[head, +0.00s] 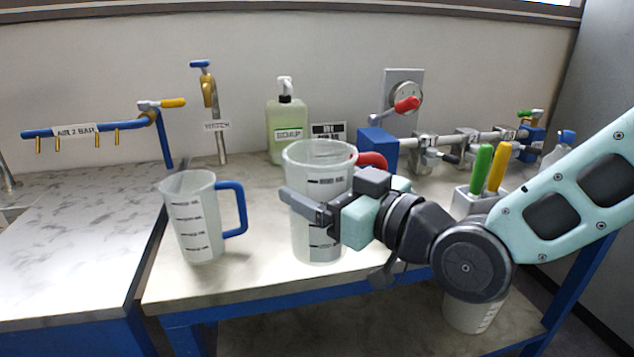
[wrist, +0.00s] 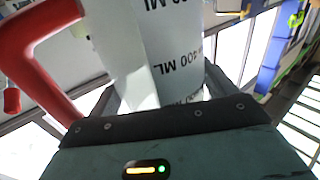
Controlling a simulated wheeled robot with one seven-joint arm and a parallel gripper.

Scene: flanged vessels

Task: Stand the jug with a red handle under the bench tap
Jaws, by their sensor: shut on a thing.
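The jug with a red handle (head: 322,235) is a tall translucent measuring jug, upright over the front middle of the bench. Its red handle (head: 373,160) points right and back, partly hidden by my gripper. My gripper (head: 308,208) is shut on the jug's body from the right, one finger across its front. I cannot tell whether its base touches the bench. The wrist view shows the jug's wall (wrist: 150,60) between the fingers and the red handle (wrist: 30,60) at left. The bench tap (head: 208,92), brass with a blue top, stands at the back left by a WATER label.
A blue-handled jug (head: 195,225) stands left, in front of the tap. A soap bottle (head: 287,130) is behind the held jug. A blue air pipe (head: 90,130) is at left; a valve manifold (head: 450,140) and a holder with green and yellow handles (head: 470,203) are at right.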

